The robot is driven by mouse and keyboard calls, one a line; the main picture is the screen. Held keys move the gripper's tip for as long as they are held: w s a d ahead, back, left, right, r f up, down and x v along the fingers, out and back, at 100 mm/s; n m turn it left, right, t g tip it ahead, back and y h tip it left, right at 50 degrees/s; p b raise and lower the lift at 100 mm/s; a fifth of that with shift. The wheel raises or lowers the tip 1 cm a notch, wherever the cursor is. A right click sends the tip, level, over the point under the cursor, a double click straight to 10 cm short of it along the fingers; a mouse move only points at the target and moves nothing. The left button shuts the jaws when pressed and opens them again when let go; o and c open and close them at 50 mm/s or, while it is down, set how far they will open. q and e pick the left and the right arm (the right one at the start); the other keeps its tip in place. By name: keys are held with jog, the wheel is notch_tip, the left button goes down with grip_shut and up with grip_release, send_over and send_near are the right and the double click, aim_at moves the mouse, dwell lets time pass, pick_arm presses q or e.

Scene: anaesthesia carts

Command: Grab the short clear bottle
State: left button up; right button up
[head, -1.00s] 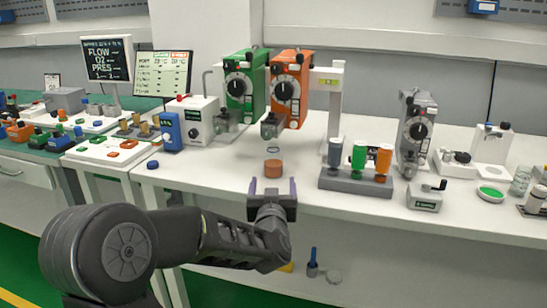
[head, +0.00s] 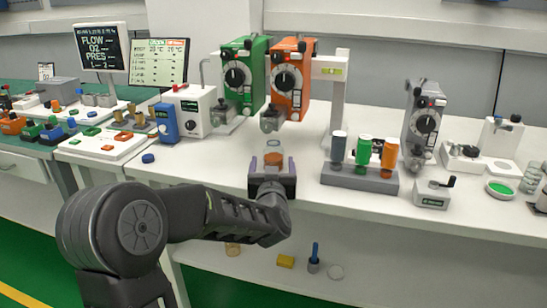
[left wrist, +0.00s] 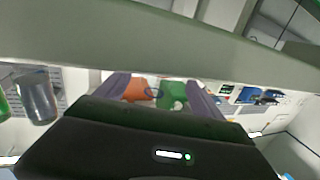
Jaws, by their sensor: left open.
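A short clear bottle (head: 273,157) with orange in its lower part stands on the white counter (head: 225,172), below the orange device. Its thin clear rim shows above the orange. My left gripper (head: 273,168) is open at the near side of the bottle, with its fingers pointing at it. The bottle shows between and just beyond the fingertips, and its lower part is hidden by the gripper. In the left wrist view, a small ring (left wrist: 153,92) shows between the open purple-grey fingers; I cannot tell whether it touches them. My right gripper is not in view.
A green device (head: 238,75) and an orange device (head: 289,80) hang behind the bottle. A grey rack (head: 360,178) with dark, green and orange bottles stands to the right. A blue cap (head: 148,158) lies left. Clear glassware (head: 531,178) stands far right.

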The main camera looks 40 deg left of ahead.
aim_at(274, 154)
pick_arm(q)
jog(key=x, duration=0.5)
jog(key=shift+w+r, duration=0.1)
jog(key=shift+w, duration=0.05)
jog(key=shift+c, duration=0.2)
dwell(0.4)
jog(key=c, duration=1.6)
jog(key=shift+r, duration=0.1)
jog(key=shift+r, duration=0.1)
jog(key=shift+r, duration=0.6)
jog(key=p+v, duration=0.1)
jog(key=v, duration=1.7)
